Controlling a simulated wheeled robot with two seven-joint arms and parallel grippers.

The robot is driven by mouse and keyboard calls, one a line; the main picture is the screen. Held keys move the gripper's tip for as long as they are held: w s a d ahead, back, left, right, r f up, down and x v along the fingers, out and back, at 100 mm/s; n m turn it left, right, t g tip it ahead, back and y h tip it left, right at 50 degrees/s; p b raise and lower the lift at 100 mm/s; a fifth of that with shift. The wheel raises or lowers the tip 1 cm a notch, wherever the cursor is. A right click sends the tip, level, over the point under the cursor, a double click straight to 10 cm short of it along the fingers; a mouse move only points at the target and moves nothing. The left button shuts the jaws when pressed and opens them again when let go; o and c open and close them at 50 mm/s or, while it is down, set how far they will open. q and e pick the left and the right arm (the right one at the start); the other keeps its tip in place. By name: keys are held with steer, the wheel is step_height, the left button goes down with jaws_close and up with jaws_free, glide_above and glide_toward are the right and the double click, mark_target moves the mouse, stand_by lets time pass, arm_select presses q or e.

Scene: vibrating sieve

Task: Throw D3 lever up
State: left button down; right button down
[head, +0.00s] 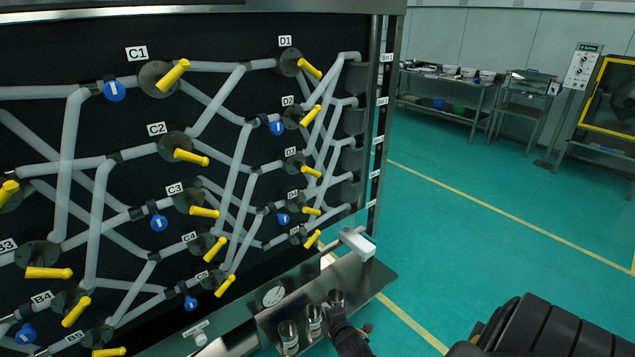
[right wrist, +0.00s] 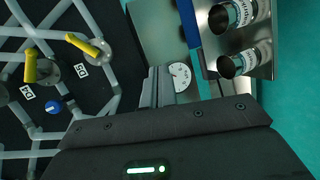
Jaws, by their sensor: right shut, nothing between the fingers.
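The D3 lever (head: 311,171) is a yellow handle on a dark round hub on the black pipe panel, right of centre in the head view. It points right and slightly down, beside its white D3 label (head: 291,152). My right gripper (head: 335,316) is low in the head view, by the metal shelf with the jars, well below and apart from the D3 lever. It is shut and empty; its grey fingers also show in the right wrist view (right wrist: 157,87). My left gripper is not in view.
The D2 lever (head: 311,115) sits above D3 and the D4 lever (head: 311,211) below, close by. Labelled jars (head: 288,334) stand on the metal shelf (head: 378,276), which juts out below the panel. Green floor (head: 470,225) right of the panel is clear.

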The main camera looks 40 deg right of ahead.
steer(key=w+d+r+n+t+h, duration=0.1)
steer(key=w+r+n+t, duration=0.1)
steer(key=r, duration=1.3)
steer(key=w+d+r+n+t+h+p, duration=0.1)
steer(key=w+d+r+n+t+h, duration=0.1)
steer(key=r, duration=1.3)
steer(key=shift+w+r+n+t, duration=0.15)
steer(key=shift+w+n+t, duration=0.45)
steer(key=shift+w+t, duration=0.4)
steer(key=p, duration=0.3)
glide_toward(308, 170)
steer(key=w+d+f, duration=0.2)
steer(key=w+f, duration=0.3)
steer(key=d, duration=0.1)
steer(key=w+d+r+p, duration=0.1)
steer(key=d+r, duration=0.1)
steer(key=shift+w+d, duration=0.15)
steer(key=shift+w, duration=0.25)
